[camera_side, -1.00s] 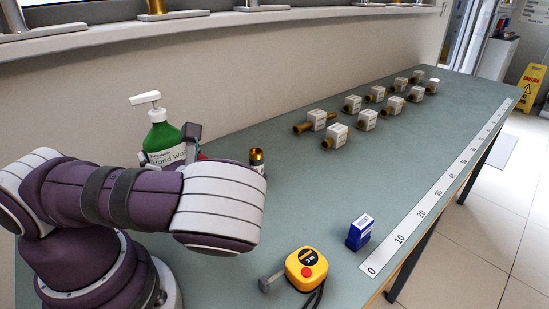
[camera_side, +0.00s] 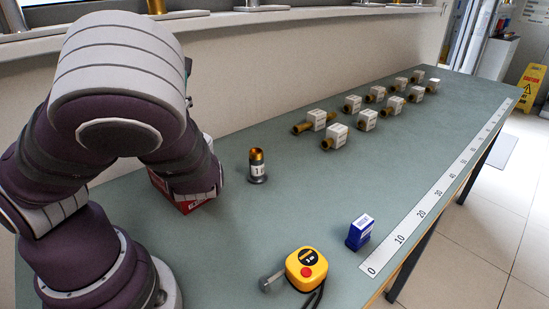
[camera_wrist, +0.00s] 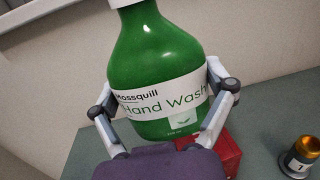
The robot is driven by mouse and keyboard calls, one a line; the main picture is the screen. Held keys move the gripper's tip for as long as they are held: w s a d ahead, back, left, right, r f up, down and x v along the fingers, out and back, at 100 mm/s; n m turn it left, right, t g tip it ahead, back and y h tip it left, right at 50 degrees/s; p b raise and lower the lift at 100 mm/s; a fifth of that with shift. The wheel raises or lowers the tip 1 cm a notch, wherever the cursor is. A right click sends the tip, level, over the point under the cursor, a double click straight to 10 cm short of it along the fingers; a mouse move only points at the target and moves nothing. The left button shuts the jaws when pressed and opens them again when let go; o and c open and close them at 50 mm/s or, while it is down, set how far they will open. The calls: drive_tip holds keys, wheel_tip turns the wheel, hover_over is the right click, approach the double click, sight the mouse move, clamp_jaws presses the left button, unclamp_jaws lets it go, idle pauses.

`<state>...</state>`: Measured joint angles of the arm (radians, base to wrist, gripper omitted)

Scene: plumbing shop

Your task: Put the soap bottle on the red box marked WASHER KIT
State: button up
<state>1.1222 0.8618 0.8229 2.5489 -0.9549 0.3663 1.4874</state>
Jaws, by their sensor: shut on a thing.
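The green soap bottle (camera_wrist: 158,65), with a white "Hand Wash" label and a white top, fills the middle of the wrist view. My gripper (camera_wrist: 163,102) is shut on it, one finger on each side of the label. The red box (camera_wrist: 226,155) shows behind the bottle's lower right; whether they touch is not clear. In the side view the red box (camera_side: 194,206) sits on the bench, mostly hidden behind my arm, with its marking unreadable. My arm hides nearly all of the bottle and gripper there.
A brass-topped fitting marked 1 (camera_side: 257,166) stands right of the red box. A yellow tape measure (camera_side: 306,268) and a small blue box (camera_side: 359,232) are near the front edge. Several white-tagged brass fittings (camera_side: 366,120) stand farther back. A wall runs behind the bench.

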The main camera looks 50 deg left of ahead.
drive_tip(key=w+a+f, duration=0.1)
drive_tip(key=f, duration=0.2)
drive_tip(key=w+a+f, duration=0.1)
drive_tip(key=f, duration=0.2)
drive_tip(key=w+a+f, duration=0.1)
drive_tip(key=f, duration=0.1)
drive_tip(key=shift+f, duration=0.4)
drive_tip(key=o, duration=1.1)
drive_tip(key=shift+f, duration=0.15)
drive_tip(key=shift+c, duration=0.2)
